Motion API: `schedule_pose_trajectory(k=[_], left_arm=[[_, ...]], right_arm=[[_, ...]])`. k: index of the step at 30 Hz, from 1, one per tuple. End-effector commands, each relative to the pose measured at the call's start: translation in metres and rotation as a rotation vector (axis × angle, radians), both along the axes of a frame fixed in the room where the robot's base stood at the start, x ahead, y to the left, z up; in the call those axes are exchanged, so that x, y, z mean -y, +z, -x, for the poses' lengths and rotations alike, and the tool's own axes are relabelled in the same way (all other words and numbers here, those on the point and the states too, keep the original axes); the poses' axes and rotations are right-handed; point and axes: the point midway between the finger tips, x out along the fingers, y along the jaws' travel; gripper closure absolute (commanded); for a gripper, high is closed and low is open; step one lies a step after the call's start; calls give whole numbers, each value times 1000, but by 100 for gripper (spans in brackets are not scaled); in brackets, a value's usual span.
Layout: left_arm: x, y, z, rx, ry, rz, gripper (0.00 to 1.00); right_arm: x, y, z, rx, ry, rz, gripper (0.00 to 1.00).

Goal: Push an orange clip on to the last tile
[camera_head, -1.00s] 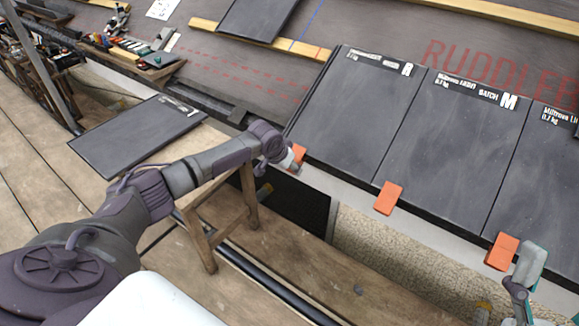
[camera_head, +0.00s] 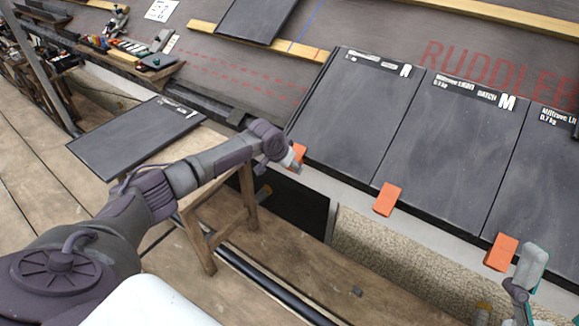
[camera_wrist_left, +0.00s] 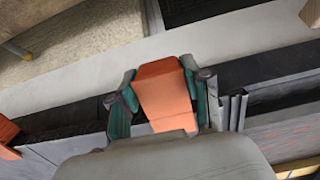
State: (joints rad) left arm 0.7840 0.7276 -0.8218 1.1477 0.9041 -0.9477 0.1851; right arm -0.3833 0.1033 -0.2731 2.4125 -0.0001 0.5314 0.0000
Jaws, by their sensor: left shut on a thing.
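The leftmost dark tile (camera_head: 355,110) of the row lies on the roof slope, its lower edge toward me. An orange clip (camera_head: 300,152) is at its lower left corner. My left gripper (camera_head: 294,164) is at that corner. In the left wrist view its teal fingers (camera_wrist_left: 165,100) are shut on either side of the orange clip (camera_wrist_left: 166,90), at the dark edge. How far the clip sits on the tile is hidden. My right gripper (camera_head: 528,272) shows only partly at the lower right, beside another clip; its jaw state is unclear.
Two more orange clips (camera_head: 388,199) (camera_head: 501,252) sit along the lower edges of the row. A loose tile (camera_head: 135,137) lies on a wooden trestle (camera_head: 205,235) at the left. Another tile (camera_head: 258,18) lies higher up by a batten (camera_head: 215,32). An open gap lies below the eave.

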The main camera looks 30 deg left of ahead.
Motion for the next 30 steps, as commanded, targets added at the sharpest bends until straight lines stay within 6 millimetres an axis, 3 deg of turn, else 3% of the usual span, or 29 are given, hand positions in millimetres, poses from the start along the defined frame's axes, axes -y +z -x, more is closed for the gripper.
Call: schedule_pose_trajectory(k=[13, 14, 18, 19, 30], left_arm=[[0, 5, -5, 9, 1, 1, 100], [0, 5, -5, 9, 1, 1, 50], [0, 4, -4, 6, 1, 0, 26], [0, 4, -4, 6, 1, 1, 22], [0, 3, -3, 1, 1, 1, 22]], right_arm=[[0, 1, 1, 8, 1, -3, 22], [0, 1, 1, 8, 1, -3, 22], [0, 1, 1, 7, 1, -3, 22], [0, 0, 1, 5, 2, -3, 22], [0, -2, -2, -13, -1, 4, 22]])
